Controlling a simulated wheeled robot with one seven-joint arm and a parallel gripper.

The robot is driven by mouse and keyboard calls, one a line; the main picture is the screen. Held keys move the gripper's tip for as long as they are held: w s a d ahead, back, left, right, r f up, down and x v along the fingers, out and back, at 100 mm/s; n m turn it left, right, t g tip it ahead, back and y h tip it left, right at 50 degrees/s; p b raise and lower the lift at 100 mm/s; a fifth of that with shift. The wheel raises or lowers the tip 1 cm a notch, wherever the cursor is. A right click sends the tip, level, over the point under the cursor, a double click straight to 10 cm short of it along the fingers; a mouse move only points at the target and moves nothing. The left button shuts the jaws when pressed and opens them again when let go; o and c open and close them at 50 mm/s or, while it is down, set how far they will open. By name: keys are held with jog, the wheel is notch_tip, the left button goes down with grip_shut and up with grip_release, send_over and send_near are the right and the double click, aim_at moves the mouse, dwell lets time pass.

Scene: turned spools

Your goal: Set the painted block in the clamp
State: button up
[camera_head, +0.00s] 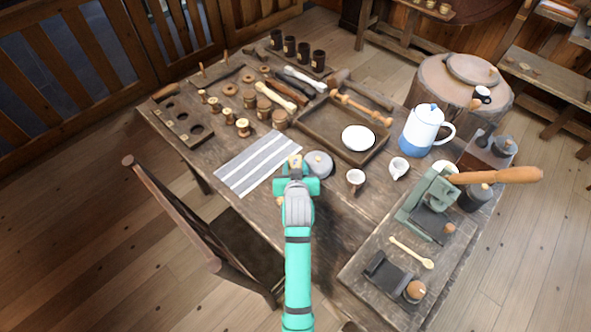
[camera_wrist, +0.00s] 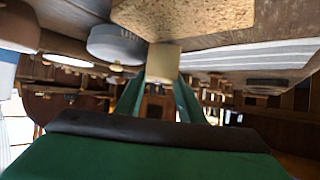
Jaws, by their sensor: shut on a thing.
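My gripper (camera_head: 295,170) is over the front of the table, beside the striped cloth. It is shut on a small pale block (camera_head: 295,159). In the wrist view the block (camera_wrist: 163,62) sits between the tips of the two green fingers (camera_wrist: 160,88), and its face there looks plain tan. What looks like the clamp, a green metal frame (camera_head: 430,198) with a long orange-brown wooden handle (camera_head: 500,176), stands to the right on a board. My gripper is well to the left of it, and the clamp's inner opening is hard to make out.
A white and blue jug (camera_head: 424,130) stands behind the clamp. A wooden spoon (camera_head: 411,252) lies in front of it. The striped cloth (camera_head: 257,163) lies flat, left of my gripper.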

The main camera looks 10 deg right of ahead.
jog(key=shift+w+f, duration=0.1)
jog(key=shift+f, duration=0.85)
jog(key=shift+a, duration=0.3)
jog(key=shift+d, duration=0.2)
jog(key=o, duration=0.7)
jog(key=shift+s+d+f, duration=0.1)
jog(key=shift+s+d, duration=0.1)
jog(key=shift+d, duration=0.1)
jog(key=o, duration=0.4)
jog(key=shift+d, duration=0.1)
jog(key=shift+a, duration=0.25)
